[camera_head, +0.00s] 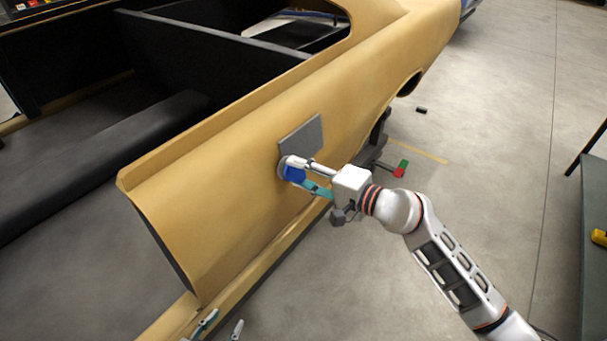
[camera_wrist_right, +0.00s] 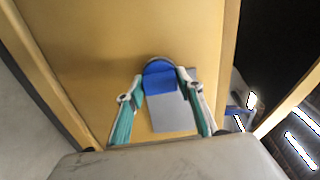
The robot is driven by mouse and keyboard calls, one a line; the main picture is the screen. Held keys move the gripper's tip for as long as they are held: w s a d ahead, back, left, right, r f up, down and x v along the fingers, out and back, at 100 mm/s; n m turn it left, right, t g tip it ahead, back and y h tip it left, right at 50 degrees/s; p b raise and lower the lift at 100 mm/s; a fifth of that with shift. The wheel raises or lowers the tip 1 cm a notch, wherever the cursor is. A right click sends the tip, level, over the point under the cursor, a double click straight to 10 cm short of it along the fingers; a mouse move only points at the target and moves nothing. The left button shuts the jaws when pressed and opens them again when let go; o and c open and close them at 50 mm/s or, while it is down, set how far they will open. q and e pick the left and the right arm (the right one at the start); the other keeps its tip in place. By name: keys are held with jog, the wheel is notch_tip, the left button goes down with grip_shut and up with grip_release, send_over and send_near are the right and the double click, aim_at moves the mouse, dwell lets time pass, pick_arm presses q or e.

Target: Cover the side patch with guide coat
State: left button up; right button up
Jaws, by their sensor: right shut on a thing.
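The side patch (camera_head: 302,136) is a plain grey square on the tan car body's side. It also shows in the right wrist view (camera_wrist_right: 173,113). My right gripper (camera_head: 305,178) is shut on a blue applicator (camera_head: 293,173) with a dark round pad. The applicator is at the patch's lower left corner in the head view, at or close to the panel; I cannot tell whether the pad touches. The right wrist view shows the blue block (camera_wrist_right: 160,78) between both fingers, overlapping one end of the patch. Only the fingertips of my left gripper (camera_head: 222,326) show at the bottom edge, apart and empty.
The tan car shell (camera_head: 215,215) fills the left and middle, its interior open and dark. A stand with red and green parts (camera_head: 401,169) is beyond my right arm. A green-grey table (camera_head: 595,235) is at the right edge. The concrete floor between is mostly clear.

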jog(key=shift+w+a, duration=0.1)
jog(key=shift+a, duration=0.05)
pick_arm(q)
notch_tip(320, 180, down, 6)
jog(key=s+b, duration=0.1)
jog(key=b, duration=0.4)
jog(key=shift+s+f+g, duration=0.25)
jog(key=shift+s+g, duration=0.05)
pick_arm(e)
jog(key=shift+w+d, duration=1.05)
jog(key=shift+w, duration=0.35)
jog(key=shift+w+d, duration=1.05)
jog(key=shift+w, duration=0.3)
jog(key=shift+w+d+f+b, duration=0.25)
jog(key=shift+w+d+b, duration=0.3)
jog(key=shift+w+b, duration=0.3)
pick_arm(q)
jog(key=shift+s+f+b, duration=0.15)
jog(key=shift+s+f, duration=0.15)
jog(key=shift+f, duration=0.35)
jog(key=shift+s+f+b, duration=0.1)
jog(key=shift+s+f, duration=0.2)
jog(key=shift+f, duration=0.3)
jog(key=shift+s+f+b, duration=0.15)
jog(key=shift+s+f, duration=0.15)
jog(key=shift+f, duration=0.35)
pick_arm(e)
jog(key=shift+w+d+r, duration=0.15)
jog(key=shift+w+d, duration=0.25)
jog(key=shift+w, duration=0.05)
